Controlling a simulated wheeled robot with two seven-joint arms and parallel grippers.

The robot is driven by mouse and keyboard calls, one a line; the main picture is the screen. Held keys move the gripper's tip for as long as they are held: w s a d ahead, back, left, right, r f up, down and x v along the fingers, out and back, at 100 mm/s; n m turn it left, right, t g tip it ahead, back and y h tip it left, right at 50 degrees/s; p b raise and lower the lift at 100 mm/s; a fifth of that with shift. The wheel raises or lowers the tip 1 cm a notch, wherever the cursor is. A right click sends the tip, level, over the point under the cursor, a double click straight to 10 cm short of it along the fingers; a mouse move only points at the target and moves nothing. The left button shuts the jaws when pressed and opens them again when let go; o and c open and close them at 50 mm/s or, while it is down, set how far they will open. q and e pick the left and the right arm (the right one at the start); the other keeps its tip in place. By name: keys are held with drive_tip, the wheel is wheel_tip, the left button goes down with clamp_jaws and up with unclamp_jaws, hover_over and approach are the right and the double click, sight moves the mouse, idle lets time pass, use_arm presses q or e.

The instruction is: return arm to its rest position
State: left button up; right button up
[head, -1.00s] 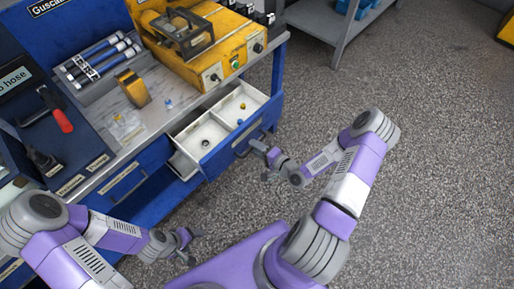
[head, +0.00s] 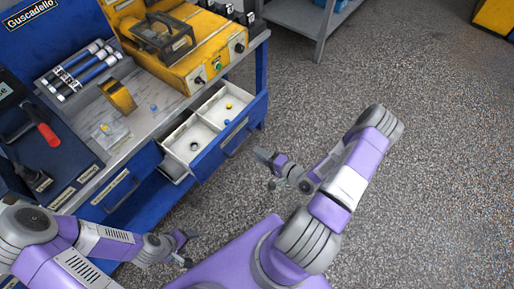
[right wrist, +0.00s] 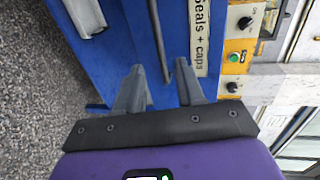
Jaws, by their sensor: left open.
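My right gripper (head: 268,171) is over the floor in front of the open drawer (head: 218,152), apart from it. In the right wrist view its fingers (right wrist: 160,66) are spread and empty, facing the blue drawer front labelled "Seals + caps" (right wrist: 199,38). A grey handle bar (right wrist: 159,40) lies in line with the gap between the fingers. My left gripper (head: 183,247) is low at the left, beside the blue bench and over the floor, open with nothing visible in it. The drawer holds a dark ring (head: 194,146), a yellow piece (head: 229,106) and a blue piece (head: 227,122).
A grey shelf (head: 300,22) stands at the back.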

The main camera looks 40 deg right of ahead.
drive_tip(key=a+f+n+g+p, duration=0.1)
drive_tip(key=a+f+n+g, duration=0.1)
drive_tip(key=a+n+g, duration=0.3)
drive_tip(key=a+f+n+g+p, duration=0.1)
drive_tip(key=a+f+g, duration=0.2)
drive_tip(key=a, duration=0.4)
drive_tip(key=s+a+n+g+p, duration=0.1)
drive_tip(key=s+a+n+g, duration=0.4)
drive_tip(key=s, duration=0.5)
drive_tip(key=shift+a+r+n+g+h, duration=0.35)
drive_tip(key=shift+a+g, duration=0.35)
drive_tip(key=shift+a, duration=0.35)
